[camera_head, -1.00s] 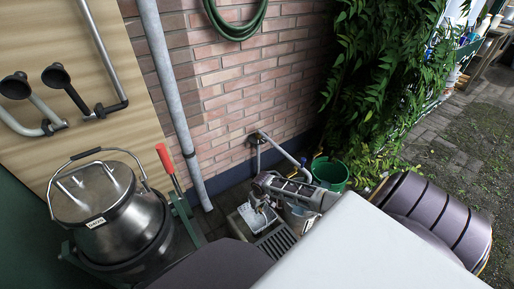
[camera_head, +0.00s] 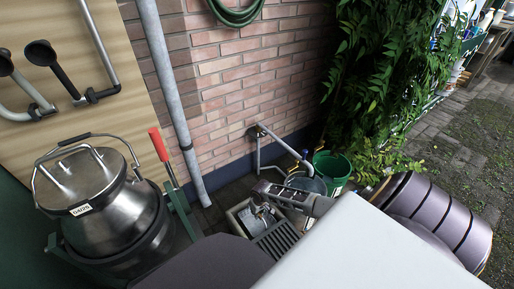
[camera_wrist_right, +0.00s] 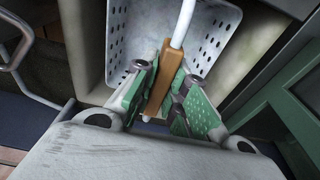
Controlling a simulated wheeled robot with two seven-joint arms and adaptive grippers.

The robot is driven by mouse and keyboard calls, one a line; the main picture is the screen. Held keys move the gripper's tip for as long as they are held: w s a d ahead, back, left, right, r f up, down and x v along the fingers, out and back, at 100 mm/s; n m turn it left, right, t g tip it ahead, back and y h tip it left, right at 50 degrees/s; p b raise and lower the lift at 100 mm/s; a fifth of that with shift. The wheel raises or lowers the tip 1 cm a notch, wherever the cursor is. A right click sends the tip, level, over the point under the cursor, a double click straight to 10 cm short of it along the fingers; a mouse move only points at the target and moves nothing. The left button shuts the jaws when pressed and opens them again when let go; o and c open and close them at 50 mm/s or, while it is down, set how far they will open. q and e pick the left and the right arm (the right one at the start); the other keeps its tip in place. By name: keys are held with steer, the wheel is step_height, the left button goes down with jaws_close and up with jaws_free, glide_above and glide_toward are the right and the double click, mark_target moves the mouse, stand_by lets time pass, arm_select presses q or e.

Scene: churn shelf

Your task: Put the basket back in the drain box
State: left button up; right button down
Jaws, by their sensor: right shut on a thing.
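The basket (camera_wrist_right: 207,32) is a pale perforated tray with a white bail handle and a brown grip (camera_wrist_right: 174,77). My right gripper (camera_wrist_right: 165,88) is shut on the brown grip in the wrist view. In the head view the basket (camera_head: 254,224) hangs below my right gripper (camera_head: 261,205), within the outline of the opening of the drain box (camera_head: 232,215). The gripper partly covers it, and I cannot tell whether it touches the bottom. My left gripper is out of view.
A slatted grate (camera_head: 277,240) covers the box's right part. A grey bucket (camera_head: 307,183) and a green bucket (camera_head: 331,168) stand behind my right arm. A steel churn (camera_head: 105,205) stands at left, beside a red-handled lever (camera_head: 160,146). The brick wall (camera_head: 235,95) closes the back.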

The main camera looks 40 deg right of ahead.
mark_target(256, 223)
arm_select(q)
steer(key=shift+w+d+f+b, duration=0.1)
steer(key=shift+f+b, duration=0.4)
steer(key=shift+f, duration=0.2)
arm_select(e)
steer(key=shift+f, duration=1.25)
steer(key=shift+f+b, duration=0.8)
steer(key=shift+f, duration=0.45)
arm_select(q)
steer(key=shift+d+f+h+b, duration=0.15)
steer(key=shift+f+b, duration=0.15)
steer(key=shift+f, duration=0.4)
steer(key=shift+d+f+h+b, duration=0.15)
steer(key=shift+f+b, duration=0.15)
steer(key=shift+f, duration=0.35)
arm_select(e)
steer(key=shift+f, duration=1)
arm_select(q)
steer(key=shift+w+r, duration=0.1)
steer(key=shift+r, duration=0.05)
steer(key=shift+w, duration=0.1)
arm_select(e)
steer(key=shift+f, duration=0.1)
steer(key=c, duration=1.5)
jaws_free()
steer(key=shift+o, duration=0.2)
